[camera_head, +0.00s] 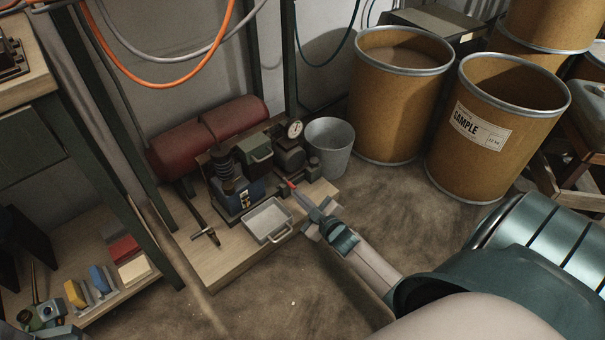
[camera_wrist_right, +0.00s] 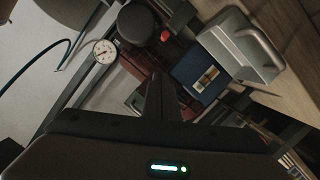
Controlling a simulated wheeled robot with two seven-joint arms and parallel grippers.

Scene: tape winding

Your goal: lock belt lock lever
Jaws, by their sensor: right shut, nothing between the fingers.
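The tape winding machine (camera_head: 232,190) stands on a low wooden platform, with a blue body, a black ribbed column and a round gauge (camera_head: 294,129). A small red tip (camera_head: 292,185) shows right at my right gripper (camera_head: 300,193) in the head view. A red knob (camera_wrist_right: 165,36) shows in the wrist view beyond the fingers. I cannot tell whether either belongs to the belt lock lever. My right gripper, also in the wrist view (camera_wrist_right: 156,80), is shut and empty, close to the machine's right side; contact is unclear. My left gripper is not in view.
A grey metal tray (camera_head: 267,219) sits at the platform's front. A grey bucket (camera_head: 330,147) and large brown drums (camera_head: 400,95) stand to the right. A shelf (camera_head: 135,282) with small items is at left. The front floor is clear.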

